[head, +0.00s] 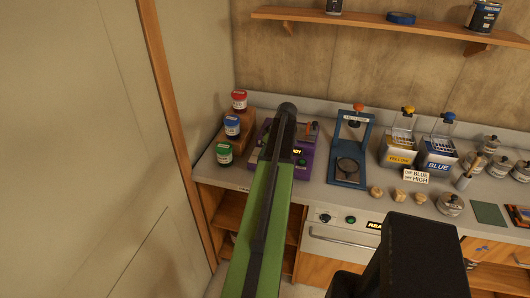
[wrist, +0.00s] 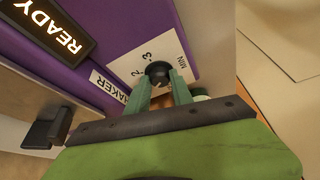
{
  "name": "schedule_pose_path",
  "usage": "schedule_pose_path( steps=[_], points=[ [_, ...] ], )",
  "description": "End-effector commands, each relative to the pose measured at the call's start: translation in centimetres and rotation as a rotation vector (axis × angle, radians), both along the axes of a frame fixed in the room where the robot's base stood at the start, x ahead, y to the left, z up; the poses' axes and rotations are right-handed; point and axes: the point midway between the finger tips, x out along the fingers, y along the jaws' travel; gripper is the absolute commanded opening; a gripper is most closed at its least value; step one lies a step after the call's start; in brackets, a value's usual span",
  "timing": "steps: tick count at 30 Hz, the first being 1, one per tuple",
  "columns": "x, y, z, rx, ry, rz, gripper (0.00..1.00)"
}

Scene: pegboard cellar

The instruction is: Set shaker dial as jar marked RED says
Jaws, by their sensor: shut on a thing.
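The purple shaker (head: 305,162) stands on the counter at the left, partly hidden behind my green arm. In the wrist view its purple body (wrist: 112,28) fills the upper left, with a lit READY display (wrist: 58,40). Its black dial (wrist: 158,70) sits on a white scale plate; 2, 3 and MIN are readable. My gripper (wrist: 159,80) is shut on the dial, one green finger on each side. The dial's pointer direction is unclear. The RED jar (head: 239,102), with a red lid, stands on the top wooden step; its small print is unreadable.
A blue-lidded jar (head: 232,126) and a green-lidded jar (head: 224,154) stand on lower steps. A blue press-like stand (head: 348,160) is right of the shaker. Yellow (head: 398,150) and blue (head: 438,153) containers stand further right. A wall closes off the left.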

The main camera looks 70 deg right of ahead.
Motion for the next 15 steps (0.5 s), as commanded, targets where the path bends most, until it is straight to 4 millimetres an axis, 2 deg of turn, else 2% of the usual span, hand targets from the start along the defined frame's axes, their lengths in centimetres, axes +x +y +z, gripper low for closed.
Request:
schedule_pose_path(
  steps=[1,6,15],
  points=[
    [-0.14,0.12,-0.09,0.003,0.005,0.001,0.28],
    [-0.09,0.08,-0.06,0.003,0.002,0.000,0.48],
    [-0.07,0.05,0.11,0.002,0.002,-0.001,0.48]
  ],
)
